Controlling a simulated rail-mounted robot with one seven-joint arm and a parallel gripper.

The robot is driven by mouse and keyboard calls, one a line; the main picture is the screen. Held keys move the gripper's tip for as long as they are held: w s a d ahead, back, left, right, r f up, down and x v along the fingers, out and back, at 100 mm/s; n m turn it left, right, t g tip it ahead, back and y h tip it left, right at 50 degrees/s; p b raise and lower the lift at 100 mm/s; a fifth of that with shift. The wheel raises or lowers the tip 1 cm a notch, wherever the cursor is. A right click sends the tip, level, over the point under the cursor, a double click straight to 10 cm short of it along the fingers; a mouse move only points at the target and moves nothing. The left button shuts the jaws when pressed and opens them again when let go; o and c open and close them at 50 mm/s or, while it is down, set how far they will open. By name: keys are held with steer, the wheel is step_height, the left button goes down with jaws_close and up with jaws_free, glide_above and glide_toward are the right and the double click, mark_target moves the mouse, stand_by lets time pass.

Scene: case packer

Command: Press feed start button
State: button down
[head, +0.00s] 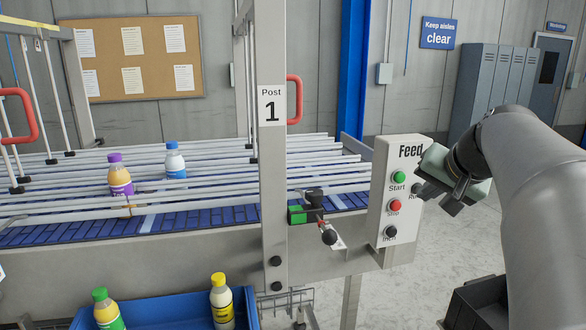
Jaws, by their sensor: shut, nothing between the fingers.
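The feed panel (377,212) is a pale upright box marked "Feed" at the right end of the conveyor. Its green start button (399,177) is labelled "Start" and is in plain view. My gripper (440,197) is shut and empty, just right of the green button in the picture. It covers part of the panel's right edge and a label there. I see no contact with the green button; the exact gap in depth is hard to tell.
Below the green button are a red stop button (395,205) and a black inch button (390,231). The conveyor (80,232) with bottles and guide rails lies left, behind a post (273,170).

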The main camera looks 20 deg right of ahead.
mark_target(400, 177)
steer(key=shift+w+d+p, duration=0.15)
steer(key=shift+w+p, duration=0.35)
steer(key=shift+w, duration=1.95)
steer(key=shift+w, duration=0.1)
steer(key=shift+w, duration=0.3)
